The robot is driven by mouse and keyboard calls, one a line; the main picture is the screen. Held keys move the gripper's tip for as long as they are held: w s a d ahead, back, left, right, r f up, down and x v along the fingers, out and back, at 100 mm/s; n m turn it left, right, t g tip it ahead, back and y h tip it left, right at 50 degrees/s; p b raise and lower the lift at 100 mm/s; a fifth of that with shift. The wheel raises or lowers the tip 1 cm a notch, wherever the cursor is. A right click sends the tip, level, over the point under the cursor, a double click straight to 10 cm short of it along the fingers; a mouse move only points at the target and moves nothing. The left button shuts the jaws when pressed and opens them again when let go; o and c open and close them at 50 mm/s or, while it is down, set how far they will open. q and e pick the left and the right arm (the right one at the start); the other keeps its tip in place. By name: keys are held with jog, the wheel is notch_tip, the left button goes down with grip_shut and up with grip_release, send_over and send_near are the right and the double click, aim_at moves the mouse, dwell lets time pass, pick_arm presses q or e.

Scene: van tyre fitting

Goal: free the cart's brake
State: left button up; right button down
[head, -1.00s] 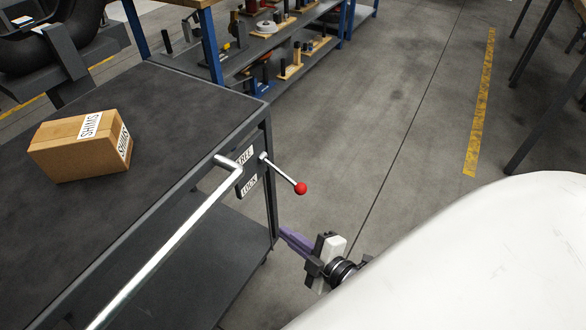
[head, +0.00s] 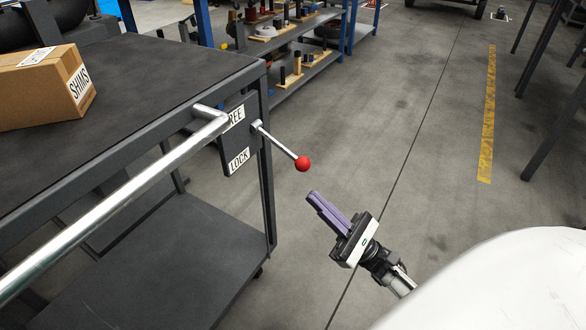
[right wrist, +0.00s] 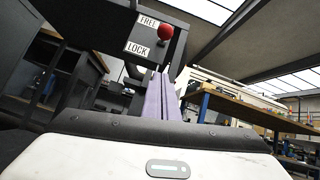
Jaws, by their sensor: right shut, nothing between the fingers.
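The cart (head: 150,75) stands at the left in the head view, dark grey with a silver push handle (head: 120,195). Its brake lever (head: 277,140) is a metal rod with a red ball knob (head: 303,163), and it slopes down to the right from a plate with a FREE label (head: 237,115) above and a LOCK label (head: 239,160) below. The knob (right wrist: 166,32) also shows in the right wrist view, beyond the fingers. My right gripper (head: 312,197) has its purple fingers together and empty, just below the knob and apart from it. My left gripper is out of view.
A cardboard box marked SHIMS (head: 45,85) sits on the cart top. A lower shelf (head: 160,265) lies beneath. A rack with parts (head: 290,45) stands behind the cart. The floor right of the cart is open up to a yellow line (head: 487,120).

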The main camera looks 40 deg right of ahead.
aim_at(282, 147)
jog(key=shift+r, duration=0.1)
